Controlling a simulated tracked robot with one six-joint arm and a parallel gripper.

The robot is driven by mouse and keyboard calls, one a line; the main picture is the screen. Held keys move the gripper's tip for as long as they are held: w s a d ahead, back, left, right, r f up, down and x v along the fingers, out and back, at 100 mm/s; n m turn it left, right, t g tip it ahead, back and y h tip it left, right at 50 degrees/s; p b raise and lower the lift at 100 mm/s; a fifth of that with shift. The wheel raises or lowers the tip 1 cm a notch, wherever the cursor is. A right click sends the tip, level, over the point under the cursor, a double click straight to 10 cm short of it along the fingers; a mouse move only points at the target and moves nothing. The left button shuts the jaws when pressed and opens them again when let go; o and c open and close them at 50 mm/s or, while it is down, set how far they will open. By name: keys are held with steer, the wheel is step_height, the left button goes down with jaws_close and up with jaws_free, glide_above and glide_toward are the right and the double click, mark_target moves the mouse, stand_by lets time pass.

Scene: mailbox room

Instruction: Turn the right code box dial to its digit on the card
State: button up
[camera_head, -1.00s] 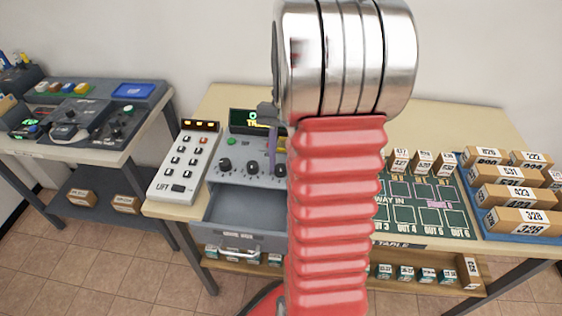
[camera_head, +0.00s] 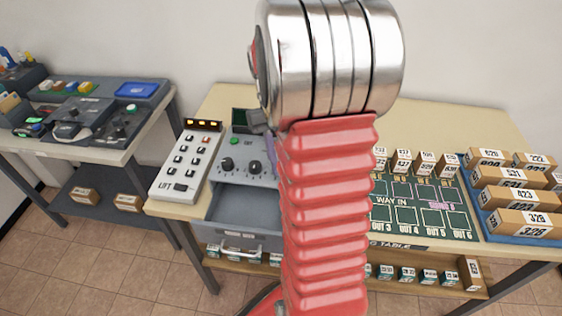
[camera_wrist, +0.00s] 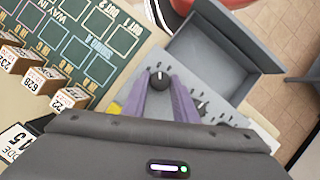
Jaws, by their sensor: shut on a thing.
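The code box (camera_head: 240,148) is a grey panel with a row of black dials, an open drawer below it and a dark screen. The left dial (camera_head: 227,164) and middle dial (camera_head: 254,167) show in the head view; my arm hides the right one there. In the wrist view my gripper (camera_wrist: 161,84) has its purple fingers on both sides of the right dial (camera_wrist: 160,77), shut on it. The dial's white mark shows, but its digits are too small to read. A white card (camera_wrist: 16,147) with "ODE" and large partly cut-off digits shows at the wrist view's lower left.
The open drawer (camera_head: 245,208) juts out below the dials. A white lift keypad (camera_head: 187,162) stands left of the code box. A green sorting board (camera_head: 425,208) and a blue tray (camera_head: 487,220) of boxes lie to the right.

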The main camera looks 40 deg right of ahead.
steer(key=shift+s+f, duration=0.1)
steer(key=shift+s, duration=0.05)
steer(key=o, duration=1)
steer(key=shift+o, duration=0.2)
steer(key=shift+r, duration=0.2)
steer(key=v, duration=1.3)
steer(key=shift+w+r, duration=0.2)
steer(key=shift+w, duration=0.05)
steer(key=shift+w+d, duration=0.1)
